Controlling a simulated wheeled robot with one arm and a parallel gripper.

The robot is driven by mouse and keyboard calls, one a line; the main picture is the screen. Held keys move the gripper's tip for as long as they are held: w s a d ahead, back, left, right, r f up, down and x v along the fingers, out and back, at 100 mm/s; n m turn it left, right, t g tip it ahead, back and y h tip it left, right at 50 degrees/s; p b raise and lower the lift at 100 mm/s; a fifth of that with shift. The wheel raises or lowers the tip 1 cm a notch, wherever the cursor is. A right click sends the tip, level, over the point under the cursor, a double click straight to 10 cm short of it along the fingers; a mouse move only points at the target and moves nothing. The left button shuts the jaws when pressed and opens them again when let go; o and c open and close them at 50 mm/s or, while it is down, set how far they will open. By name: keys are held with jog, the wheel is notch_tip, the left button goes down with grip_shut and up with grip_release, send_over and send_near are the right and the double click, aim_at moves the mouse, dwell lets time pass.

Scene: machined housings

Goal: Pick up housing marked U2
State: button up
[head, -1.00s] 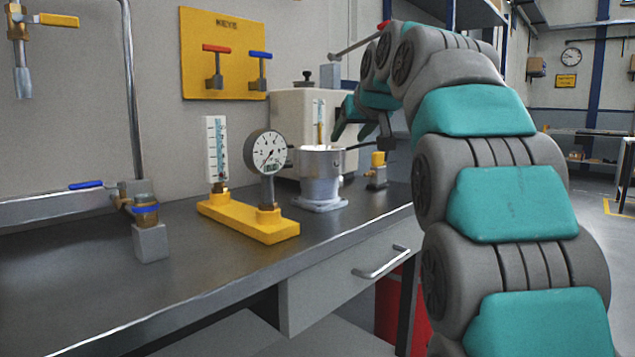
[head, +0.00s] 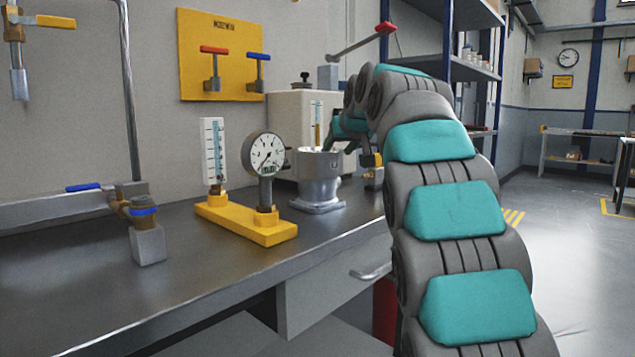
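A grey metal housing (head: 318,184) with a round, open-looking top and a flanged foot stands upright on the bench, right of the dial gauge. A small dark mark shows on its upper right side, too small to read. My gripper (head: 343,147) is at the housing's upper right, pointing down close to its rim. I cannot tell whether it touches the housing. The fingers are small and partly overlapped by my arm, so their opening is unclear.
A yellow base (head: 245,220) carrying a thermometer (head: 213,151) and a dial gauge (head: 265,155) stands just left of the housing. A pale box (head: 286,110) is behind it. A valve block (head: 148,243) sits further left. The bench front (head: 215,270) is clear.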

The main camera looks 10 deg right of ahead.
grip_shut()
jog(key=shift+f, duration=0.1)
jog(key=shift+f, duration=0.1)
dwell(1.1)
